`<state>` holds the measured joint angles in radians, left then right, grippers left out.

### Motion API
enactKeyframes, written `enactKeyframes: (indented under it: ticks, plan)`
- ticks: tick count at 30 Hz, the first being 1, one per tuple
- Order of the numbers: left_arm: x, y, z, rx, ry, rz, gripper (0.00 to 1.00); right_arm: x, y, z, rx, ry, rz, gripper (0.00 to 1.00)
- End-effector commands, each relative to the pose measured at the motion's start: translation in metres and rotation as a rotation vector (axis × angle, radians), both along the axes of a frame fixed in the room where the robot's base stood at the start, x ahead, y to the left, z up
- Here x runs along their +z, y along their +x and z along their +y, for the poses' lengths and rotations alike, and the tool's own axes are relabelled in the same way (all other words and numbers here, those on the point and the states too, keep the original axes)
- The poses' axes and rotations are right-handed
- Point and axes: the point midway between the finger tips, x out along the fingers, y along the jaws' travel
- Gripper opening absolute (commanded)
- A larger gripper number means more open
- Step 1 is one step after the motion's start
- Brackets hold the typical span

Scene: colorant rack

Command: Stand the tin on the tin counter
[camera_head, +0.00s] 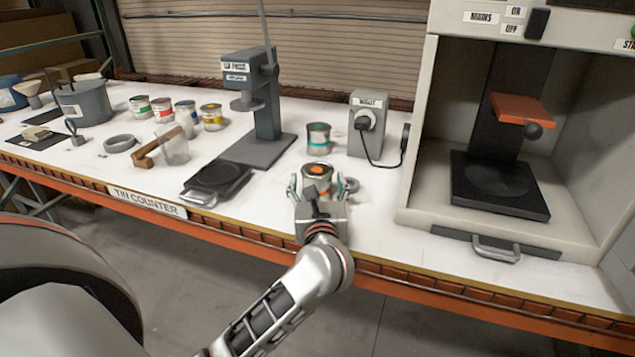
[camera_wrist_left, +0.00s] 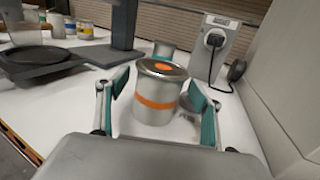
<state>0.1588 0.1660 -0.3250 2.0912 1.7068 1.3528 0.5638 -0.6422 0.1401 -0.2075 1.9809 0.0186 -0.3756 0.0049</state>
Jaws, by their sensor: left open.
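A silver tin with an orange band and an orange spot on its top (camera_head: 317,172) stands upright on the white tin counter (camera_head: 385,228), near its front edge. It also fills the middle of the left wrist view (camera_wrist_left: 156,100). My left gripper (camera_head: 317,184) is open, with one finger on each side of this tin and a gap showing at each side in the wrist view. The tin's lower front is partly hidden by the gripper in the head view. My right gripper is not in view.
A teal-banded tin (camera_head: 319,138) and a grey box with a plug (camera_head: 367,122) stand behind. The lid press (camera_head: 262,110) and a black scale (camera_head: 218,178) are to the left. A large open-fronted cabinet (camera_head: 415,190) stands to the right. Several coloured tins stand farther left.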

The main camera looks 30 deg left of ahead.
Motion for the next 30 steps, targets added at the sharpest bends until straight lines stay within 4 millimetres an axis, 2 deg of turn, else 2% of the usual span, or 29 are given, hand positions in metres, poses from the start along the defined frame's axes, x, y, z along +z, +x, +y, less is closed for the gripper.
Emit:
enactKeyframes:
  ticks: [5, 18, 24, 30]
  plan:
    - [0.001, -0.012, -0.01, -0.002, -0.004, 0.002, 0.66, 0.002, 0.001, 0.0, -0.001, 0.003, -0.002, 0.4]
    - [0.0, -0.08, -0.059, -0.001, -0.002, 0.003, 0.66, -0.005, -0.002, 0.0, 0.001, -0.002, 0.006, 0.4]
    - [0.002, -0.095, -0.069, -0.001, -0.001, 0.001, 0.66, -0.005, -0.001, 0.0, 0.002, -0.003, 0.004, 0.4]
    - [0.003, -0.097, -0.071, 0.0, 0.001, -0.001, 0.66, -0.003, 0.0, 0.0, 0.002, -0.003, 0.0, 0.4]
